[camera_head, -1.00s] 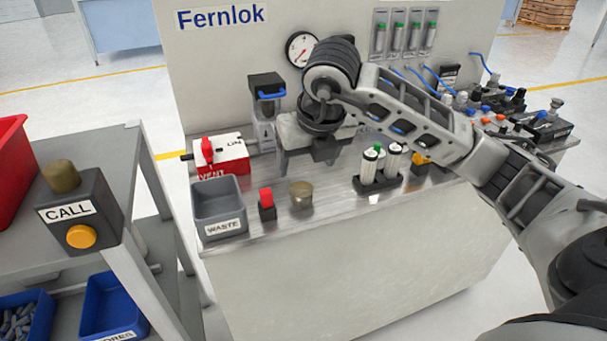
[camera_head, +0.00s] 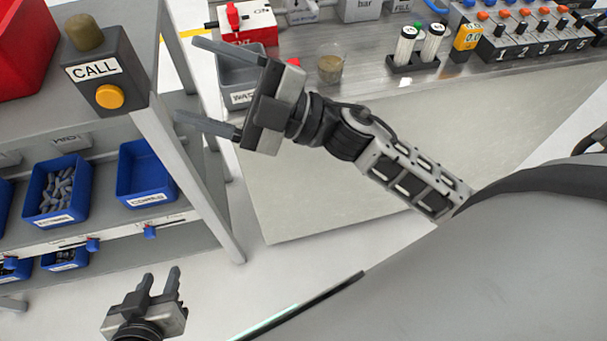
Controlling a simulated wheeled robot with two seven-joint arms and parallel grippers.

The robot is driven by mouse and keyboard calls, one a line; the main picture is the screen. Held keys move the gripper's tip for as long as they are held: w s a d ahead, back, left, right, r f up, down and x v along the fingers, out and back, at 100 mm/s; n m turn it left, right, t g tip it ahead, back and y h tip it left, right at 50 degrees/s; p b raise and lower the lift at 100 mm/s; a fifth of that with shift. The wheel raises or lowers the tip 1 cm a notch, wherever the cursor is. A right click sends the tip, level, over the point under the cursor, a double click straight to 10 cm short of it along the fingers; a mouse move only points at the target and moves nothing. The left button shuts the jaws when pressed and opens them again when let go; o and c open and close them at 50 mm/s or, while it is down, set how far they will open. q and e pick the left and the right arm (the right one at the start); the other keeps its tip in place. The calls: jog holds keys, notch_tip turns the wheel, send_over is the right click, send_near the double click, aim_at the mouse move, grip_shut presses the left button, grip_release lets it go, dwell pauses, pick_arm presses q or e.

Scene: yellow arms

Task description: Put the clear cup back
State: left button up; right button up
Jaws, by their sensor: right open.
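A small, see-through, brownish cup (camera_head: 330,68) stands upright on the bench top, right of the grey waste bin. It may be the clear cup; I cannot tell for sure. My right gripper (camera_head: 186,80) is open and empty, its fingers pointing left between the bin and the CALL box. It is left of the cup and apart from it. My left gripper (camera_head: 160,275) is low in the picture, above the floor, with its fingers apart and nothing between them.
The waste bin (camera_head: 241,82) is partly hidden behind my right gripper. The CALL box (camera_head: 102,72) stands on the grey shelf unit's corner post, close left of that gripper. Blue bins (camera_head: 148,175) sit below. Vials (camera_head: 404,45) and a valve row (camera_head: 510,45) stand on the bench's right.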

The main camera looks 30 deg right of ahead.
jog(key=w+d+f+m+t+h, duration=0.2)
jog(key=d+f+m+t+h, duration=0.35)
jog(key=f+m+h, duration=0.5)
jog(key=s+d+f+m+g+h, duration=0.1)
jog(key=s+f+m+g+h, duration=0.2)
jog(key=s+f+m, duration=0.2)
jog(key=s+d+f+m+g+h, duration=0.1)
jog(key=s+f+m+g+h, duration=0.2)
jog(key=f, duration=0.9)
jog(key=s+m, duration=0.2)
jog(key=shift+s+d+f+g, duration=0.3)
jog(key=shift+s+g, duration=0.05)
jog(key=shift+c, duration=0.3)
